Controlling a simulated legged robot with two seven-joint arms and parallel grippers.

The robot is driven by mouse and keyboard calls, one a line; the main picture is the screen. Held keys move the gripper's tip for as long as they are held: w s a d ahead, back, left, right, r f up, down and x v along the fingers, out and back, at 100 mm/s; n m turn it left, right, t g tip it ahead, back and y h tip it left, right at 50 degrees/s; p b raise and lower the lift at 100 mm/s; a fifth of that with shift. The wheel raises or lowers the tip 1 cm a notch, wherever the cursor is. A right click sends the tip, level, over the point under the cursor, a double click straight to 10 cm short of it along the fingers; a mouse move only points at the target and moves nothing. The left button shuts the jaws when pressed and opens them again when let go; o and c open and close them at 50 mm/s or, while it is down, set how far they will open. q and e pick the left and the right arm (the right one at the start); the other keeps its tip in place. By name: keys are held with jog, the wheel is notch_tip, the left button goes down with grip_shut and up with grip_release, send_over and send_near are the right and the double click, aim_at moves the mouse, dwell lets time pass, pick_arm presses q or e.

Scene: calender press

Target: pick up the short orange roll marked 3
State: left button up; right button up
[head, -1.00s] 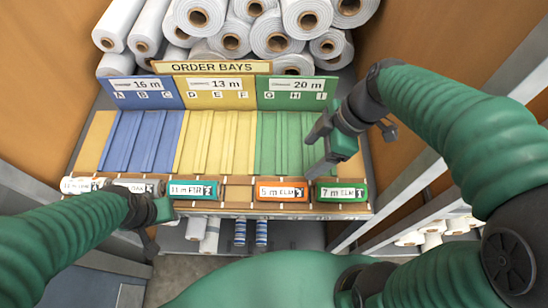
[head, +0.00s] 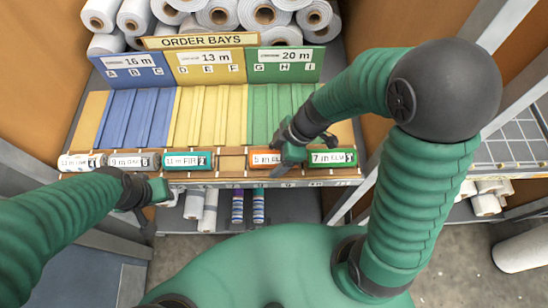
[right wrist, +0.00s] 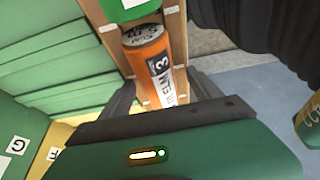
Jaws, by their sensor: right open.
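The short orange roll (head: 258,159) lies in the front rack, its right part hidden behind my right gripper in the head view. In the right wrist view the orange roll (right wrist: 148,60) shows a white label with a black 3. My right gripper (head: 281,161) is open above the roll. In the right wrist view its dark fingers stand on either side of the roll, and no grip shows. My left gripper (head: 162,193) hangs low at the left, in front of the rack edge; its jaws are too small to read.
A green roll (head: 331,157) lies just right of the orange one, a teal roll (head: 187,161) further left, white-labelled rolls (head: 128,161) beyond. An empty rack slot (head: 231,160) lies left of the orange roll. Coloured bays (head: 212,118) behind are empty. Large white rolls (head: 222,14) are stacked at the back.

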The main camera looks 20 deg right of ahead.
jog(key=shift+w+f, duration=0.1)
jog(key=shift+w, duration=0.15)
jog(key=shift+c, duration=0.3)
jog(key=shift+s+d, duration=0.1)
jog(key=shift+d, duration=0.05)
jog(key=c, duration=1.5)
jog(key=shift+o, duration=0.2)
